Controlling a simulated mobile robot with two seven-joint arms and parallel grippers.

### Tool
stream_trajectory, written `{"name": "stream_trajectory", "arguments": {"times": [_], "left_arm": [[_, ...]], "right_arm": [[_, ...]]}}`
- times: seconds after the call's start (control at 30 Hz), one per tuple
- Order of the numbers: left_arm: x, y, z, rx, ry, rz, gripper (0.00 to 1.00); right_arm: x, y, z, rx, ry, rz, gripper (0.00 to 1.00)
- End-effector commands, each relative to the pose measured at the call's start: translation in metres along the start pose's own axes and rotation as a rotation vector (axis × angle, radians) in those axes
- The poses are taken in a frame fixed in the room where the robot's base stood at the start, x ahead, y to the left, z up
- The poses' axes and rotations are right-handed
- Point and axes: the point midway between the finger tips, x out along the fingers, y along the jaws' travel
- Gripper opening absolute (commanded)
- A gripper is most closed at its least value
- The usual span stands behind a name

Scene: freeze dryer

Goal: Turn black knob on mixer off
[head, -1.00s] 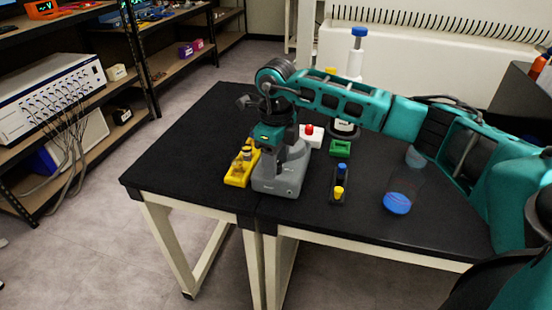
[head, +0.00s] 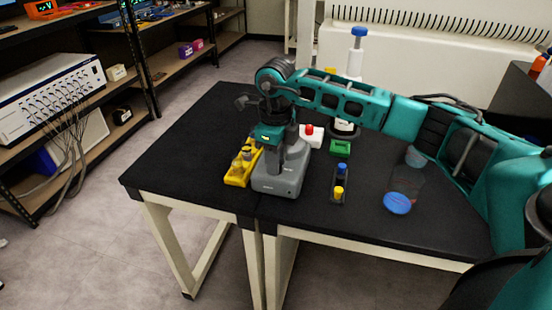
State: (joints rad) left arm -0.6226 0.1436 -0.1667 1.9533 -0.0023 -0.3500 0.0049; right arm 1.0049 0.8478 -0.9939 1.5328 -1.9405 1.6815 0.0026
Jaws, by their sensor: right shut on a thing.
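The grey mixer (head: 277,182) stands on the black table near its front edge, at the middle of the head view. My right gripper (head: 280,146) reaches in from the right and points down at the mixer's top. It is shut at the mixer, on what appears to be the black knob. The knob itself is hidden behind the gripper, so its setting cannot be read. My left gripper is not in view.
A yellow rack (head: 237,177) with vials stands close to the mixer's left. The table's left part is clear.

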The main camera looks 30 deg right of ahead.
Motion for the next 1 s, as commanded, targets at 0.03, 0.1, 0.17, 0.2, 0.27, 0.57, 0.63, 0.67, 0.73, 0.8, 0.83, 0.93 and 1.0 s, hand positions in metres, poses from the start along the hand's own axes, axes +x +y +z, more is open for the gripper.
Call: {"name": "stream_trajectory", "arguments": {"times": [0.03,0.1,0.17,0.2,0.27,0.57,0.63,0.67,0.73,0.8,0.83,0.93,1.0], "left_arm": [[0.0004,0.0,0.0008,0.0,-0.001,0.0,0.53],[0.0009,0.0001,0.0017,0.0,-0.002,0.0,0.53],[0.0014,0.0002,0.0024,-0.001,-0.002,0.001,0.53],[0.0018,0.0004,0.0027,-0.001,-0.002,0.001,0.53],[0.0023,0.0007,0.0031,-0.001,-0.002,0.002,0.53],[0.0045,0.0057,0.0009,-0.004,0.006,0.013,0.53],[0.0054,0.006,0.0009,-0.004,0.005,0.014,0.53],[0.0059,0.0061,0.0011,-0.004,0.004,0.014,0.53],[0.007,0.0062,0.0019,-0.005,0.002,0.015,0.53],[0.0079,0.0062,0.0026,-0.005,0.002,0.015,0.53],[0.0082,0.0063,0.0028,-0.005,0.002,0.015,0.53],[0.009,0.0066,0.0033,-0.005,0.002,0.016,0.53],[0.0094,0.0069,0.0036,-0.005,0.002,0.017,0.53]], "right_arm": [[-0.0004,-0.0001,0.0003,-0.02,-0.001,0.0,0.0],[-0.0004,0.0,0.0003,-0.057,-0.002,0.0,0.0],[-0.0004,0.0,0.0004,-0.096,-0.002,0.0,0.0],[-0.0003,0.0001,0.0004,-0.126,-0.002,0.0,0.0],[-0.0001,0.0002,0.0004,-0.174,-0.002,-0.001,0.0],[0.0,0.0007,0.0003,-0.456,-0.002,-0.001,0.0],[-0.0002,0.0007,0.0003,-0.522,-0.003,-0.002,0.0],[-0.0003,0.0006,0.0003,-0.55,-0.003,-0.002,0.0],[-0.0004,0.0007,0.0002,-0.614,-0.003,-0.002,0.0],[-0.0003,0.001,0.0001,-0.675,-0.003,-0.002,0.0],[-0.0002,0.0011,0.0001,-0.7,-0.003,-0.002,0.0],[-0.0004,0.0014,0.0,-0.78,-0.003,-0.002,0.0],[-0.0006,0.0014,0.0001,-0.829,-0.003,-0.002,0.0]]}}
